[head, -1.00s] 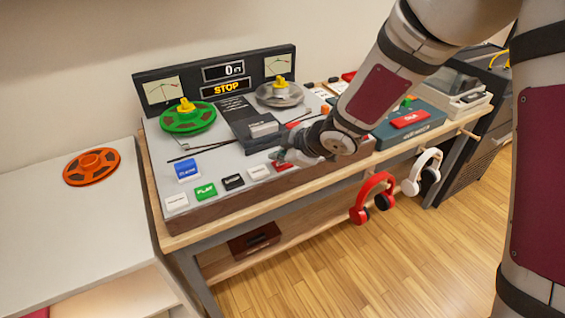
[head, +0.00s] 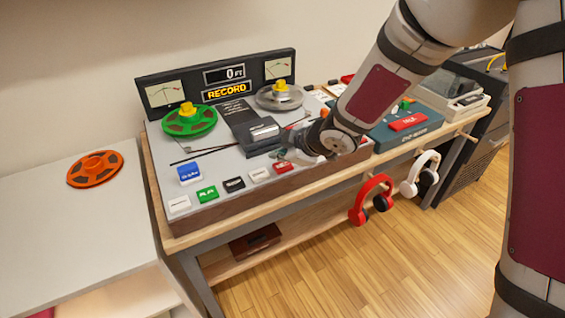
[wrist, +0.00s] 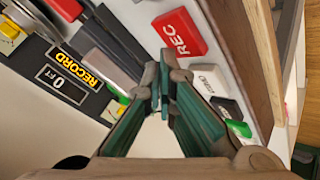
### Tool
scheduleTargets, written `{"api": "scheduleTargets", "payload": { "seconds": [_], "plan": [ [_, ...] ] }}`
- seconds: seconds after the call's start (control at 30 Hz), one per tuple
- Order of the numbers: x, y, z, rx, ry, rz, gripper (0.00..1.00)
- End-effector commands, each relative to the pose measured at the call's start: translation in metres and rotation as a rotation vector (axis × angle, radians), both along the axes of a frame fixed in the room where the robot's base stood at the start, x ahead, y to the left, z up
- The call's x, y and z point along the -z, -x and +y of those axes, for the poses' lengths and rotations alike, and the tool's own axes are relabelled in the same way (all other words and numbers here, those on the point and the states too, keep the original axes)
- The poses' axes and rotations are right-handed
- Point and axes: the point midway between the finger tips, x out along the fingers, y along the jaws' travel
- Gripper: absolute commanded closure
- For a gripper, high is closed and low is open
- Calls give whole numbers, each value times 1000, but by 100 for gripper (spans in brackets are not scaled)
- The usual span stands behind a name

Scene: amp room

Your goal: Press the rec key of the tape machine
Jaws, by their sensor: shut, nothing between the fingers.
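The tape machine (head: 215,205) stands on the wooden bench, and its display (head: 226,90) reads RECORD in yellow. The red rec key (head: 283,166) is at the right end of the front key row. In the wrist view the rec key (wrist: 180,33) shows its REC lettering, just beyond my fingertips and apart from them in the picture. My gripper (head: 287,155) is shut and empty, close above the deck behind the rec key. In the wrist view my gripper (wrist: 163,80) shows its two fingertips together. My wrist hides the deck's right part.
White (head: 259,174), black (head: 234,184) and green (head: 207,193) keys lie left of the rec key, with a raised blue key (head: 189,173) behind. Green (head: 189,120) and grey (head: 279,97) reels stand farther back. Red headphones (head: 371,199) hang at the bench front.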

Motion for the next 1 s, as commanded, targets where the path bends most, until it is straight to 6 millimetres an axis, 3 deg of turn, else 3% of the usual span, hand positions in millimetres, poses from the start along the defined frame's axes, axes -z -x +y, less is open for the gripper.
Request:
{"api": "scheduleTargets", "payload": {
  "seconds": [0.47, 1.0],
  "plan": [
    [-5, 0, 0, 0, 0, 0, 100],
    [-45, 1, 0, 1, 0, 1, 100]
  ]
}}
